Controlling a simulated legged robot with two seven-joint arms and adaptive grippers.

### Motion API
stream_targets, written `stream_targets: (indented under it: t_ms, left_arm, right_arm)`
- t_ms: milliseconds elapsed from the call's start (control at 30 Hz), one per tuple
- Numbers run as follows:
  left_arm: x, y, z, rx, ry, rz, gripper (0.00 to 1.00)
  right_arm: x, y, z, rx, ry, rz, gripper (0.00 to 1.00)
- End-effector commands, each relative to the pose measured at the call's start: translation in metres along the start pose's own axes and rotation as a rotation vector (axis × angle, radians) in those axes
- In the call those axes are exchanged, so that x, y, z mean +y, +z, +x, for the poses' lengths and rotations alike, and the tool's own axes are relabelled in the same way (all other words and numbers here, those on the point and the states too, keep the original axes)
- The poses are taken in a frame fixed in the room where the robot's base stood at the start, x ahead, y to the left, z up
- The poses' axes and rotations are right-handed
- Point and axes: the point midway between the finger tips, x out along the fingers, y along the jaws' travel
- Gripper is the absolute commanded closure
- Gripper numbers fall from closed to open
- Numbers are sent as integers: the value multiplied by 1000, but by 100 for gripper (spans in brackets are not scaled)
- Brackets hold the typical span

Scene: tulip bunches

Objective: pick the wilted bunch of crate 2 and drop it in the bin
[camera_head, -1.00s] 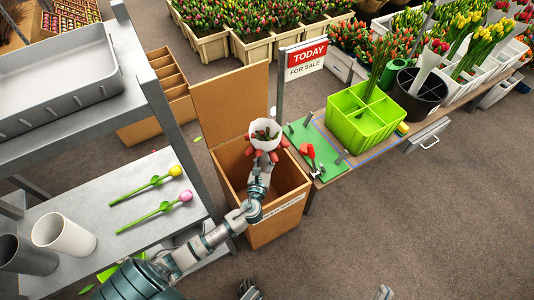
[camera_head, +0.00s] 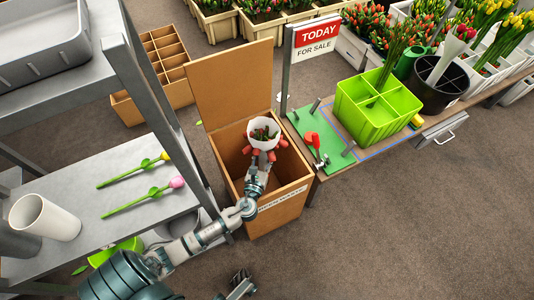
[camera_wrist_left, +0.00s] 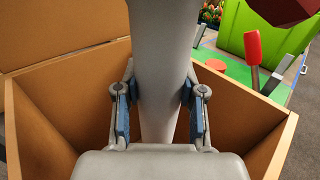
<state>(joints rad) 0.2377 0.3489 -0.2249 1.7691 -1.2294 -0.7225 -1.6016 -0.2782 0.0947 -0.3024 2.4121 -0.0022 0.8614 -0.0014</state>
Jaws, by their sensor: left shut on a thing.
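My left gripper (camera_wrist_left: 160,105) is shut on the wilted bunch (camera_head: 263,128), with its blue pads on both sides of the pale cone-shaped wrap (camera_wrist_left: 158,55). Green stems show inside the wrap's round white rim, and drooping red heads hang around it. One dark red head (camera_wrist_left: 285,8) shows in the left wrist view. The bunch is held above the open mouth of the brown bin (camera_head: 292,205), whose flap stands up behind. The wrap's lower end is hidden by my gripper.
A green workboard (camera_head: 302,128) with a red-handled tool (camera_head: 312,140) lies right of the bin. A lime green divided crate (camera_head: 385,112) holding stems stands on that table. A "TODAY" sign (camera_head: 315,38) rises behind. A grey shelf (camera_head: 85,225) with two single tulips is left.

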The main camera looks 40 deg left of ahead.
Motion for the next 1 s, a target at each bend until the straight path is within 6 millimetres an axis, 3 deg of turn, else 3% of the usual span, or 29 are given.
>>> stream_targets:
  t_ms: [233,267,367,567,700,1000]
  left_arm:
    - [0,2,1,-4,0,0,100]
    - [0,2,0,-4,0,0,53]
    - [-1,2,0,-4,0,1,32]
    - [-1,2,0,-4,0,0,32]
    - [0,1,0,-2,0,0,0]
    - [0,1,0,-2,0,0,0]
  right_arm:
    - [1,2,1,-2,1,1,100]
    - [1,2,1,-2,1,1,100]
    - [1,2,1,-1,0,1,100]
    - [1,2,1,-1,1,1,100]
    - [1,2,1,-2,0,0,100]
    - [1,2,1,-3,1,0,100]
